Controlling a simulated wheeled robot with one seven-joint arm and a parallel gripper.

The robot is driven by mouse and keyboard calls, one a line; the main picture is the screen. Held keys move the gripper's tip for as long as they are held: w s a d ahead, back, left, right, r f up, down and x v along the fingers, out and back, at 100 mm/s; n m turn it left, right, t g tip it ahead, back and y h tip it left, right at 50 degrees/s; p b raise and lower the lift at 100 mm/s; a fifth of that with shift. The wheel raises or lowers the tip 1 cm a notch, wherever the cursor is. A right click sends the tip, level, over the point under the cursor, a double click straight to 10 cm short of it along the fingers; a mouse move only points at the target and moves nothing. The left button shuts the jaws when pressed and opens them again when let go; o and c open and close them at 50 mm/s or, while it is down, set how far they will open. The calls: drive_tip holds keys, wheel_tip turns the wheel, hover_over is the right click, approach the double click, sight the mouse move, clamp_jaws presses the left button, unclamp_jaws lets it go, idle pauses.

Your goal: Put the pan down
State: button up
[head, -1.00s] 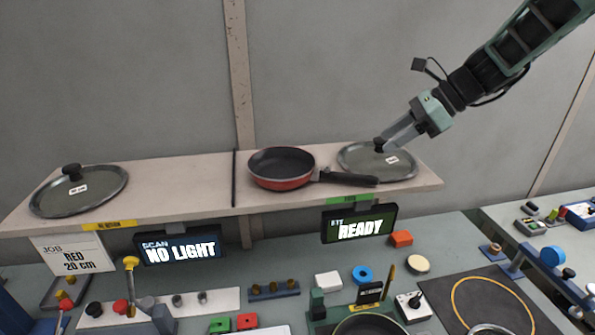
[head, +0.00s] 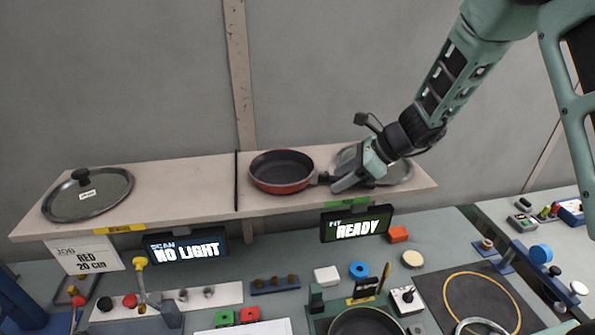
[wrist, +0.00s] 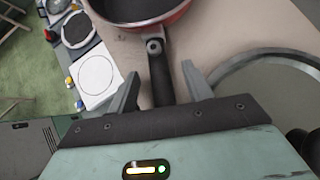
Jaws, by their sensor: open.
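A red frying pan (head: 281,178) with a dark inside rests on the right part of the shelf (head: 190,190). In the head view its handle points right and is mostly hidden by my gripper (head: 334,186). In the wrist view the pan (wrist: 140,12) is at the top, and its black handle (wrist: 158,75) runs down between the two open fingers of my gripper (wrist: 168,85). A gap shows on each side of the handle, so the jaws are around it but not closed on it.
A glass lid (head: 398,172) lies on the shelf right beside my gripper; another lid (head: 88,194) lies at the left end. Signs reading NO LIGHT (head: 186,246) and READY (head: 357,224) hang below. Another dark pan (head: 364,322) shows on the crowded bench. The shelf's middle left is clear.

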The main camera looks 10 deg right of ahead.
drive_tip(key=shift+f, duration=0.1)
clamp_jaws()
